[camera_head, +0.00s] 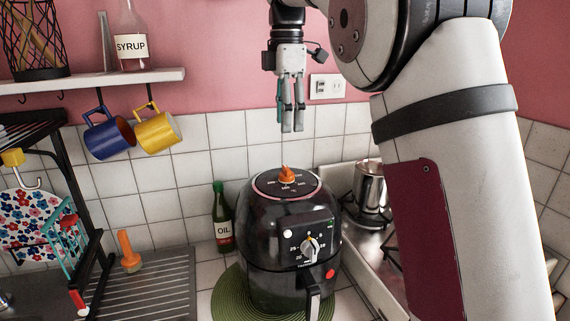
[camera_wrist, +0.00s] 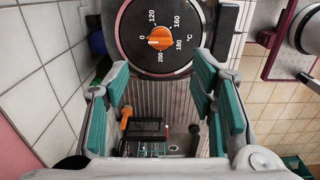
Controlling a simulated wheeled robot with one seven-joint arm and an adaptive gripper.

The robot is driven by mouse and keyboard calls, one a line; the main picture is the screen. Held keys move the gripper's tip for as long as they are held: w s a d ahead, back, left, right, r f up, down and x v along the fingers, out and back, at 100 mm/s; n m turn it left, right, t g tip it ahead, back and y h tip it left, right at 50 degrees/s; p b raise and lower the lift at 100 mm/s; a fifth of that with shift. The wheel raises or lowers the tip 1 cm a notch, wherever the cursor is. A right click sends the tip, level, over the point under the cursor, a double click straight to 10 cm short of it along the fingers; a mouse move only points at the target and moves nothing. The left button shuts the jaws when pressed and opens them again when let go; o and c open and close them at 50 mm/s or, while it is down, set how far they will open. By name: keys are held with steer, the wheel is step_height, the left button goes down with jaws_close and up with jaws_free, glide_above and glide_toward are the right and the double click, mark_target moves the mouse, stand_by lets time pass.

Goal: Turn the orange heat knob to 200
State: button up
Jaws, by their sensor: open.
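The orange heat knob (camera_head: 287,174) sits on the top dial of the black air fryer (camera_head: 262,240). In the wrist view the knob (camera_wrist: 159,39) shows near the top of the picture. Its pale pointer mark faces the 0 label on the left. The labels 120, 160, 180 and 200 run around it on the black dial (camera_wrist: 175,62). My gripper (camera_head: 292,130) hangs above the knob, pointing down, apart from it. In the wrist view the fingers of my gripper (camera_wrist: 160,78) are spread with teal pads and nothing between them.
A green oil bottle (camera_head: 222,218) stands left of the fryer. A steel pot (camera_head: 371,187) is on the stove at right. Blue (camera_head: 110,137) and yellow (camera_head: 158,133) mugs hang under the shelf (camera_head: 90,84). A black rack (camera_head: 75,190) stands at left.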

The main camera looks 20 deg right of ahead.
mark_target(286, 168)
step_height(286, 168, down, 12)
steer(key=shift+p, duration=1.25)
steer(key=shift+c, duration=0.2)
steer(key=c, duration=1.1)
